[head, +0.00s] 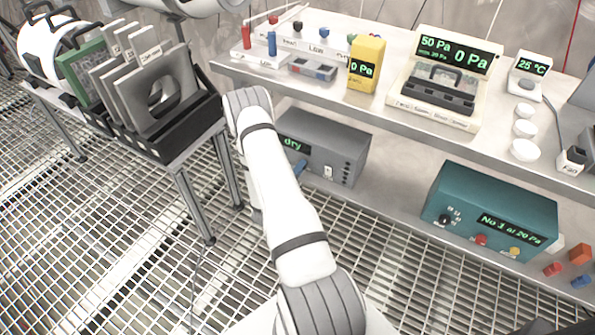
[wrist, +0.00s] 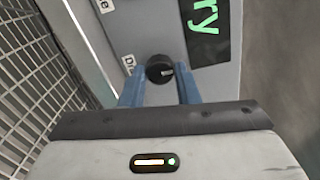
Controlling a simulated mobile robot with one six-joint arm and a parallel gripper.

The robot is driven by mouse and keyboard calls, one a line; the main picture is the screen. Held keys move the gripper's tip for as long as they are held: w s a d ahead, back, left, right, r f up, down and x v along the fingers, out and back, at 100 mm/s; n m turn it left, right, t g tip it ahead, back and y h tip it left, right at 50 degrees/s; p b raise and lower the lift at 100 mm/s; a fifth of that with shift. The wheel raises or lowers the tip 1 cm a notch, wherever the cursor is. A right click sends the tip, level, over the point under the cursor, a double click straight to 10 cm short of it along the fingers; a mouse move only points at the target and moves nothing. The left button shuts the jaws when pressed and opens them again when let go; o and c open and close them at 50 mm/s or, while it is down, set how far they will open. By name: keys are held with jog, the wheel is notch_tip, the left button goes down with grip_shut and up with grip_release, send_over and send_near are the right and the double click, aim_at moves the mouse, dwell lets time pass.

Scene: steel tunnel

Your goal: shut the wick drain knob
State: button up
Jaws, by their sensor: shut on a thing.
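The black knob (wrist: 159,68) sits on the front of a grey box (head: 338,148) whose green display reads "dry". In the wrist view its white pointer mark faces right, toward the display (wrist: 208,28). A partly hidden label starting "D" is beside the knob. My gripper (wrist: 160,88) has its two blue fingers on either side of the knob and is shut on it. In the head view the knob is hidden behind my arm, and only a bit of blue finger shows by the box.
The grey box is under a white bench (head: 300,92) bearing a yellow meter (head: 366,64) and a pressure gauge (head: 440,78). A teal box (head: 490,212) stands right on the lower shelf. A rack of grey plates (head: 150,90) stands left. The grated floor (head: 110,240) is clear in front.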

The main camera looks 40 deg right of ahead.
jog(key=shift+s+d+f, duration=0.1)
jog(key=shift+s, duration=0.1)
jog(key=o, duration=0.7)
jog(key=shift+o, duration=1.3)
jog(key=shift+w, duration=0.1)
jog(key=p+v, duration=0.1)
jog(key=v, duration=0.7)
